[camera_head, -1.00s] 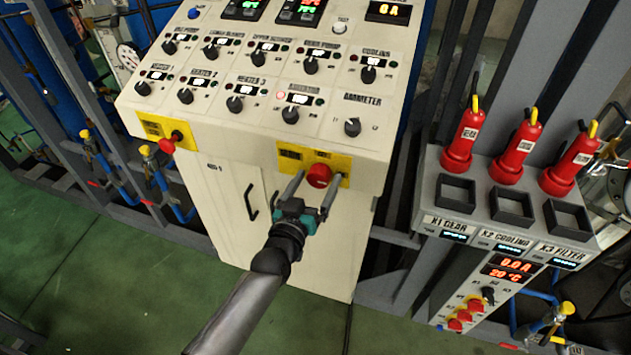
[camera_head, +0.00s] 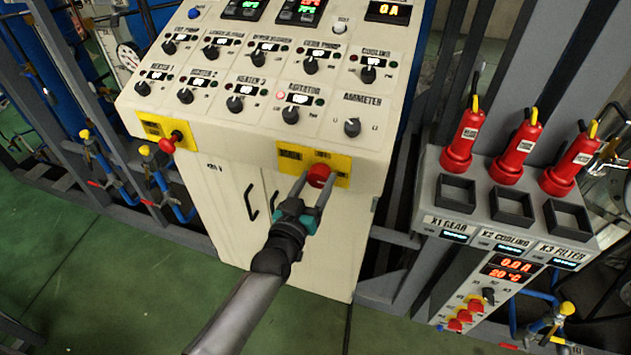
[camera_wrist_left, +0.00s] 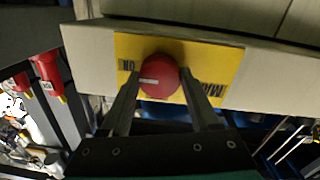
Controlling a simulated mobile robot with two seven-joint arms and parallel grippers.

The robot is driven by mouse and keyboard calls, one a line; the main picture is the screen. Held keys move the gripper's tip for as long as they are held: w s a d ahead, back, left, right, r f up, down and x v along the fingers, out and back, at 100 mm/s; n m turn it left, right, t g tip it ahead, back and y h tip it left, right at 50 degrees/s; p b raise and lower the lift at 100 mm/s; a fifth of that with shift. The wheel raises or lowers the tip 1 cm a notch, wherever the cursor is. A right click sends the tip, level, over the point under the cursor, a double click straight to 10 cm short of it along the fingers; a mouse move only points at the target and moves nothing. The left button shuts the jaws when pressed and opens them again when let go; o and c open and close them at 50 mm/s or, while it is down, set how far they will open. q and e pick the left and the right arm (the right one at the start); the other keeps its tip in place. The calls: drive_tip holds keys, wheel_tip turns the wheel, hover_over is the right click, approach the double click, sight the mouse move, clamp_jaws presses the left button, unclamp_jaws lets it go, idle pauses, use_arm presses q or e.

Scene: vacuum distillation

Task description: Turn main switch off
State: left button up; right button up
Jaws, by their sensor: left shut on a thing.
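The main switch is a red round knob (camera_head: 319,175) on a yellow plate (camera_head: 291,158) at the front edge of the cream control cabinet. In the left wrist view the red knob (camera_wrist_left: 159,76) sits between my fingers, with a pale mark across it. The yellow plate (camera_wrist_left: 222,75) there carries "ON" and a partly hidden label. My left gripper (camera_head: 314,184) is shut on the knob, one finger on each side of it. It also shows in the left wrist view (camera_wrist_left: 161,92). My right gripper is not in view.
The cream panel (camera_head: 330,120) bears several black knobs and displays above the switch. Another red knob (camera_head: 168,145) is on a yellow plate at the left. A grey unit (camera_head: 475,212) with red plugs stands at the right. Green floor lies below.

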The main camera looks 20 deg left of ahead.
use_arm(q)
drive_tip(key=n, duration=0.4)
drive_tip(key=shift+f+n, duration=0.1)
drive_tip(key=shift+n, duration=0.3)
drive_tip(key=n+b, duration=0.1)
drive_tip(key=n, duration=0.3)
drive_tip(key=shift+n, duration=0.3)
drive_tip(key=n+b, duration=0.1)
drive_tip(key=n, duration=0.3)
drive_tip(key=shift+n, duration=0.4)
drive_tip(key=shift+n+y+b, duration=0.3)
drive_tip(key=shift+n+b, duration=0.35)
drive_tip(key=shift+n, duration=1.45)
drive_tip(key=o, duration=1.4)
drive_tip(key=shift+c, duration=0.2)
drive_tip(key=shift+s, duration=0.1)
